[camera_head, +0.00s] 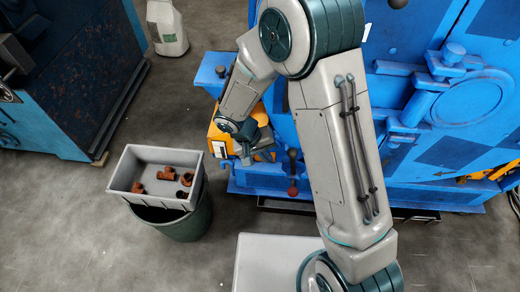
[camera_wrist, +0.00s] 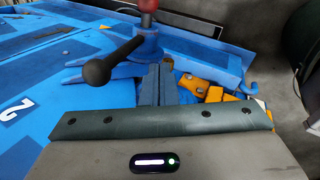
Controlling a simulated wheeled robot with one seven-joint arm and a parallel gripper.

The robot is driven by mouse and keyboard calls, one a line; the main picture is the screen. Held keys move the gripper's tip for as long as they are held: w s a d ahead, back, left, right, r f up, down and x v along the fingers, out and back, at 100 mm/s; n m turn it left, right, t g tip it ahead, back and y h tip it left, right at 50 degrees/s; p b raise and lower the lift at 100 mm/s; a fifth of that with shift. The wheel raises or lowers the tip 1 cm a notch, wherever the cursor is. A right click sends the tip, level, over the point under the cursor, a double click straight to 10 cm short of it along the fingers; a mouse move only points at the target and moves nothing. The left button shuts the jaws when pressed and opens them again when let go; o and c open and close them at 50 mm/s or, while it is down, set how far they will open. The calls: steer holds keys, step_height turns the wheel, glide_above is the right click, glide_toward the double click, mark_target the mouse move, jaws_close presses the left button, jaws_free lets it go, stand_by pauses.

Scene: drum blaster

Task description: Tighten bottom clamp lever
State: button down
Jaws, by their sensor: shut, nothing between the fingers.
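The bottom clamp lever has a black ball knob (camera_wrist: 97,72) on a dark rod, which meets a blue pivot (camera_wrist: 149,42) topped by a red knob (camera_wrist: 149,5) in the wrist view. In the head view its black knob (camera_head: 292,154) and red knob (camera_head: 292,190) show low on the blue machine's front. My gripper (camera_head: 270,155) is just left of the lever there. In the wrist view my gripper (camera_wrist: 157,70) is shut and empty, its fingers close to the pivot and right of the black knob. Whether they touch the lever I cannot tell.
The blue machine (camera_head: 410,75) fills the right side. A yellow part (camera_head: 217,140) lies beside my gripper. A grey tray (camera_head: 125,175) holding several brown pieces sits on a dark bin (camera_head: 190,222) at left. Floor between bin and machine is clear.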

mark_target(293, 164)
steer(key=shift+w+d+f, duration=0.15)
steer(key=shift+d+f, duration=0.25)
steer(key=shift+d, duration=0.45)
steer(key=shift+w+d+f, duration=0.1)
steer(key=shift+d+f, duration=0.25)
steer(key=shift+d, duration=0.5)
steer(key=shift+w+d+f, duration=0.15)
steer(key=shift+d+f, duration=0.25)
steer(key=shift+d, duration=0.45)
steer(key=shift+d+b, duration=0.1)
steer(key=shift+b, duration=0.3)
